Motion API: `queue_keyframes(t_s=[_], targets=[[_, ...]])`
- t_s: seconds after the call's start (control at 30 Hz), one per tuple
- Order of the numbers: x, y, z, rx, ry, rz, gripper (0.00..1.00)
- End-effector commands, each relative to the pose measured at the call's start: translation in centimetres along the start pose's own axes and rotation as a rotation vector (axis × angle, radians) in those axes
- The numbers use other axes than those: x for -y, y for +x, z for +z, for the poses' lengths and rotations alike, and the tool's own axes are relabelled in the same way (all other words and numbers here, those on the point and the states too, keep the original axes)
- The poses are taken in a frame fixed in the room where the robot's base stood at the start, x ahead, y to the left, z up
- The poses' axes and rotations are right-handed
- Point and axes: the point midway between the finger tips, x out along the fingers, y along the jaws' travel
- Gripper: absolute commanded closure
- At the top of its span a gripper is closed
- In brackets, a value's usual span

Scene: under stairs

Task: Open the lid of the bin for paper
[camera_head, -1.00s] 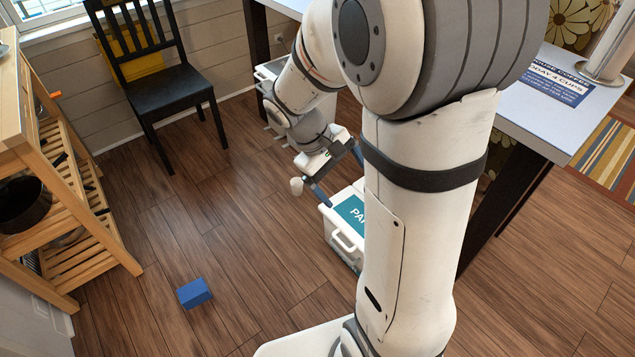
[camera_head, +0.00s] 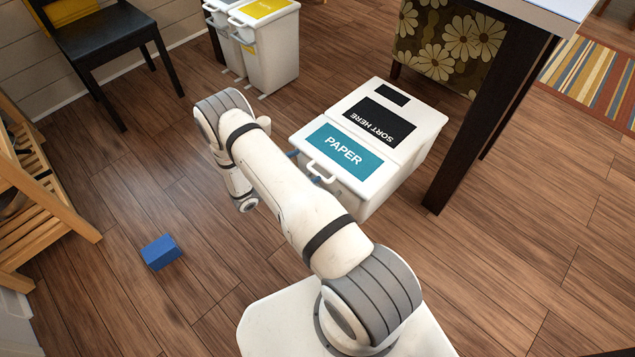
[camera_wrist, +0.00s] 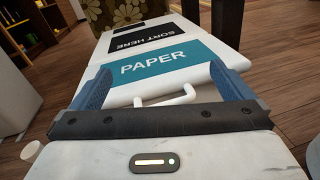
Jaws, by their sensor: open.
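The paper bin (camera_head: 352,197) is a white box in the middle of the head view. Its lid (camera_head: 345,148) is flat and closed, with a teal PAPER label that also shows in the wrist view (camera_wrist: 153,67). A white loop handle (camera_head: 321,171) is on the lid's near edge; it shows in the wrist view too (camera_wrist: 166,99). My gripper (camera_head: 303,167) is at this edge, partly hidden behind my arm in the head view. In the wrist view my gripper (camera_wrist: 160,72) is open, its blue fingers on either side of the handle, with visible gaps.
A black SORT HERE panel (camera_head: 379,122) is behind the PAPER lid. Bins with a yellow label (camera_head: 272,50) stand at the back, beside a black chair (camera_head: 95,45). A dark table leg (camera_head: 478,120) is right of the bin. A blue block (camera_head: 160,252) lies on open floor.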

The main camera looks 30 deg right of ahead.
Motion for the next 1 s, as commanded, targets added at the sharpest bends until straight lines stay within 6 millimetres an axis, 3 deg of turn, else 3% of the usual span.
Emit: queue_keyframes(t_s=[0.03, 0.1, 0.2, 0.3, 0.43, 0.8, 1.0], targets=[[0.6, -0.1, -3.4, 0.015, -0.034, 0.044, 0.0], [0.9, -0.2, -6.0, 0.031, -0.064, 0.095, 0.0], [1.4, -0.3, -8.4, 0.045, -0.094, 0.148, 0.0], [1.6, -0.3, -9.6, 0.053, -0.108, 0.175, 0.0], [1.4, 0.7, -9.9, 0.055, -0.112, 0.183, 0.0], [0.4, 6.1, -9.6, 0.054, -0.111, 0.182, 0.0], [0.2, 7.1, -9.4, 0.054, -0.112, 0.184, 0.0]])
